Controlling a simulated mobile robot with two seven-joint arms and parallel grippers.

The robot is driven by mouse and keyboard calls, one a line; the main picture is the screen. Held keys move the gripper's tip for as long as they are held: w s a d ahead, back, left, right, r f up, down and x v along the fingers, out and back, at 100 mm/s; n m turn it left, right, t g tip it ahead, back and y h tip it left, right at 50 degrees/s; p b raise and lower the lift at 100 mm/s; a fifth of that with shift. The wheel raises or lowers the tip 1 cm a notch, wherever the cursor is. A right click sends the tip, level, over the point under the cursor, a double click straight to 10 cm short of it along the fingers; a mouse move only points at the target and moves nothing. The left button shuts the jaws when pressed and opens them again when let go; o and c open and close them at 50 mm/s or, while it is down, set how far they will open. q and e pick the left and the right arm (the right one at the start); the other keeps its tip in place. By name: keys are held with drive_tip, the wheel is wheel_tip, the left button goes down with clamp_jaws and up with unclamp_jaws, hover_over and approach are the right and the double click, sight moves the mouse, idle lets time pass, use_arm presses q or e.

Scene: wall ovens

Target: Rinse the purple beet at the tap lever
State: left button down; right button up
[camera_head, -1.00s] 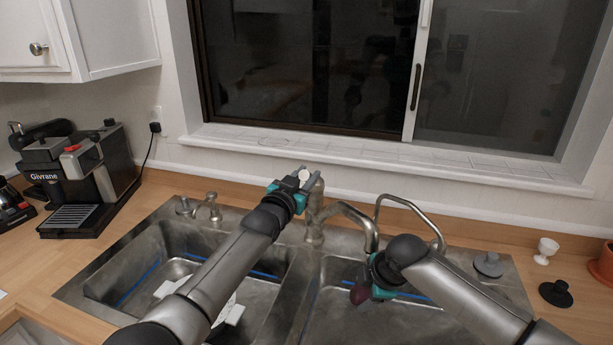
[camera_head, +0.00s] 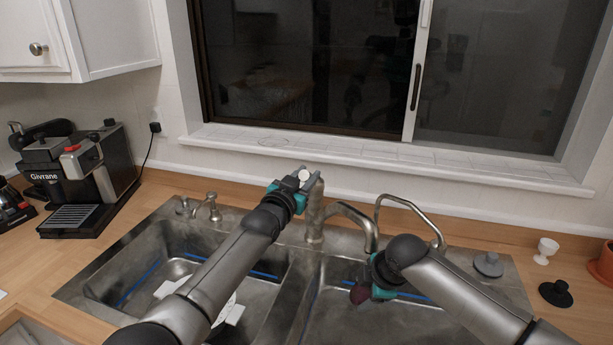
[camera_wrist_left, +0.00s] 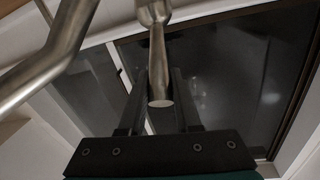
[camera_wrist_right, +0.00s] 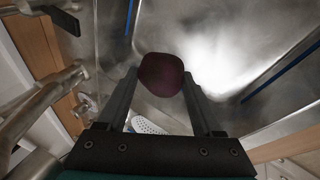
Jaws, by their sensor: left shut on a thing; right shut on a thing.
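The purple beet (camera_head: 359,295) is held over the right sink basin, below the faucet spout (camera_head: 372,240). It also shows between the fingers in the right wrist view (camera_wrist_right: 161,74). My right gripper (camera_head: 370,292) is shut on the beet. My left gripper (camera_head: 305,178) is at the top of the faucet body, shut on the tap lever. The left wrist view shows the metal lever (camera_wrist_left: 158,70) between the two fingers. No water stream can be made out.
The left basin (camera_head: 150,260) holds pale items, partly hidden by my left arm. A thin second faucet (camera_head: 410,207) stands behind my right arm. A white cup (camera_head: 546,251), a grey stopper (camera_head: 489,264) and a black stopper (camera_head: 556,293) are at the right. A coffee machine (camera_head: 85,175) stands at the left.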

use_arm(q)
drive_tip(key=shift+w+d+r+g+y, duration=0.1)
drive_tip(key=shift+w+r+g+y, duration=0.25)
drive_tip(key=shift+g, duration=0.25)
drive_tip(key=c, duration=0.6)
unclamp_jaws()
drive_tip(key=shift+r, duration=0.1)
drive_tip(key=v, duration=1.2)
